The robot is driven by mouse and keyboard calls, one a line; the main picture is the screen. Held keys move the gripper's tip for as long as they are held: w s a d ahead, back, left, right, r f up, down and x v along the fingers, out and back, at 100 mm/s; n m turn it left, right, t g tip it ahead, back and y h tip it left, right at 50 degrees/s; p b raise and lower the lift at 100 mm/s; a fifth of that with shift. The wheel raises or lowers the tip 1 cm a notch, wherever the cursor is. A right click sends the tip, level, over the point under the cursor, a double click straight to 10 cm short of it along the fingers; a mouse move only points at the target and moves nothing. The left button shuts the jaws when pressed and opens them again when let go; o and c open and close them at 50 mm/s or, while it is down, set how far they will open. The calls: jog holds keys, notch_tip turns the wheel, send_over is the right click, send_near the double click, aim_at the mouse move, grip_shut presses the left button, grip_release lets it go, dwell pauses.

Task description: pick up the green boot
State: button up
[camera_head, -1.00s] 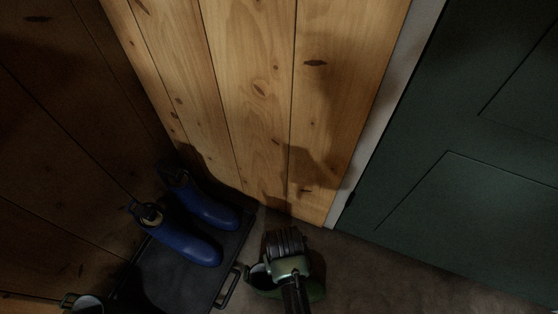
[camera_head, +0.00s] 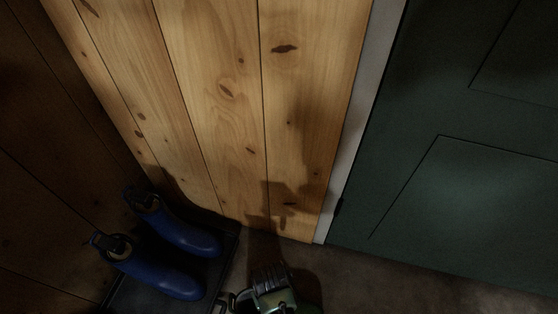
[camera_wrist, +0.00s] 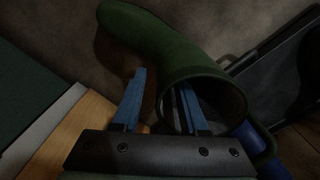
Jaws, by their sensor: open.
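The green boot (camera_wrist: 160,50) lies on the floor in the wrist view, its toe at upper left and its open top facing my gripper. My gripper (camera_wrist: 162,95) is open, with two blue fingers at the boot's top. The left finger is outside the boot, beside its shaft. The right finger overlaps the dark boot opening; I cannot tell how far it is inside. In the head view my gripper and arm (camera_head: 272,285) are at the bottom edge and hide most of the boot.
A dark tray (camera_head: 231,250) with a handle holds two blue boots (camera_head: 183,232) (camera_head: 160,272) left of my gripper; the tray (camera_wrist: 275,65) also shows in the wrist view. A pine plank wall (camera_head: 215,100) stands behind, and a dark green door (camera_head: 450,200) is at right. Bare floor lies below the door.

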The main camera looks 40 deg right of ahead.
jog(key=shift+f, duration=0.6)
grip_shut()
dwell(1.0)
